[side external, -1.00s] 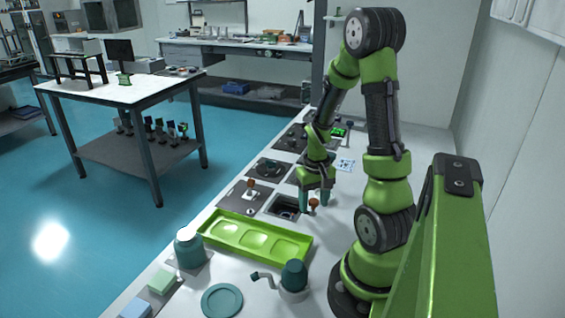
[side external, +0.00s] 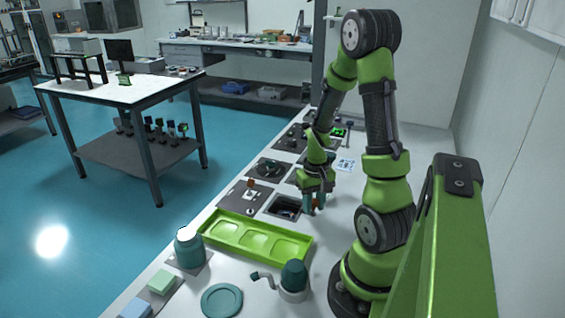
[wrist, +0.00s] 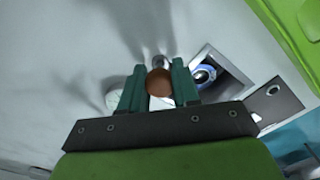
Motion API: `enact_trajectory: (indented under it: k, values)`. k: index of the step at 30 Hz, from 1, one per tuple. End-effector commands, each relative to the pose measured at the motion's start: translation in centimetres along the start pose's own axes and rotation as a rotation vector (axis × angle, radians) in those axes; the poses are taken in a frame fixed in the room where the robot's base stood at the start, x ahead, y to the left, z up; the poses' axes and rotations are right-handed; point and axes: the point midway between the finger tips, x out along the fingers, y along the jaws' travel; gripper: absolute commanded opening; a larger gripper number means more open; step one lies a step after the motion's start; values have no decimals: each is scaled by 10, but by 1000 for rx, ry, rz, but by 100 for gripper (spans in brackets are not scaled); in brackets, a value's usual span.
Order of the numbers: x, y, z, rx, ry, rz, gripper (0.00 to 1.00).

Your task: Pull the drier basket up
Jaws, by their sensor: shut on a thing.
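The drier shows as a dark square well (side external: 285,207) in the bench top, just left of my gripper (side external: 313,208). In the wrist view the well (wrist: 217,72) holds a round part with a blue ring (wrist: 204,74), perhaps the basket. A brown ball knob (wrist: 159,83) with a metal piece (wrist: 158,60) at its far side sits between the teal fingers of my gripper (wrist: 158,80). My gripper is shut on this knob, beside the well. How the knob joins the basket is not clear.
A long green tray (side external: 256,238) lies in front of the well. A teal jar (side external: 189,250), a teal grinder-like device with a crank (side external: 294,277) and a round teal dish (side external: 222,300) stand nearer. A plate with a small brown-topped handle (side external: 251,186) lies left of the well.

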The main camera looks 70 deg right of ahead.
Motion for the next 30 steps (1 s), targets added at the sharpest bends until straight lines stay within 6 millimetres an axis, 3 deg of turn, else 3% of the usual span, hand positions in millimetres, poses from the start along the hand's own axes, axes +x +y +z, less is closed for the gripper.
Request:
enact_trajectory:
  k: [12, 23, 24, 28, 30]
  values:
    - [-60, 0, -1, 0, 5, 0, 0]
    - [-66, 0, -1, 2, 4, -1, 0]
    - [-66, 0, -1, 2, 4, -1, 37]
    - [-65, 0, -1, 2, 2, -1, 56]
    - [-65, 0, 0, 1, 2, -1, 56]
